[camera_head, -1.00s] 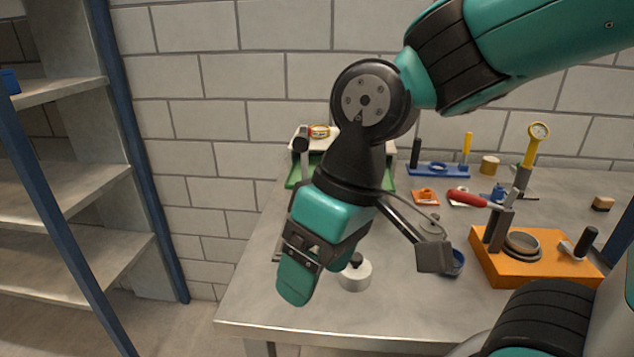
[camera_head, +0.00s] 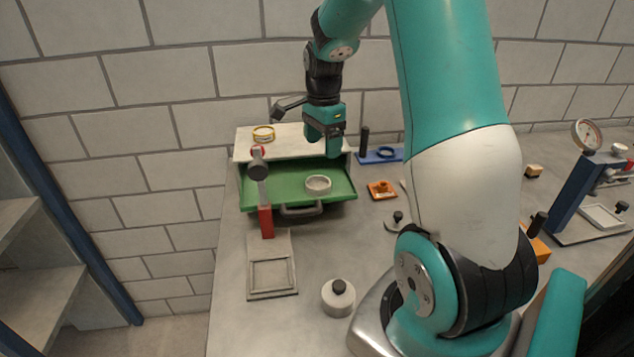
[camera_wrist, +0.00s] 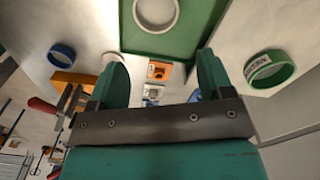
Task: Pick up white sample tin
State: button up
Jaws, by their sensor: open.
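A white round open tin (camera_head: 318,184), which looks like the white sample tin, sits in the green drawer (camera_head: 270,192) of a white-topped cabinet. In the wrist view the tin (camera_wrist: 156,12) shows at the top edge, partly cut off, on the green drawer floor (camera_wrist: 185,42). My gripper (camera_head: 323,150) is in the air over the back right of the drawer, apart from the tin. In the wrist view my gripper (camera_wrist: 161,78) has its fingers wide apart with nothing held between them.
A white jar with a black knob (camera_head: 338,297) and a grey framed plate (camera_head: 272,275) are nearer. An orange block (camera_head: 381,189) lies to the right.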

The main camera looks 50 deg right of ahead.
send_over(319, 187)
jog(key=d, duration=0.1)
notch_tip(319, 187, down, 5)
jog(key=shift+d+r+p, duration=0.1)
jog(key=shift+p, duration=0.2)
jog(key=shift+a+f+p, duration=0.2)
jog(key=shift+f+p, duration=0.1)
jog(key=shift+f, duration=0.6)
jog(key=shift+a+f+p, duration=0.15)
jog(key=shift+f+p, duration=0.15)
jog(key=shift+f, duration=0.6)
jog(key=shift+a+f+p, duration=0.2)
jog(key=shift+f+p, duration=0.1)
jog(key=shift+f, duration=0.6)
jog(key=c, duration=0.6)
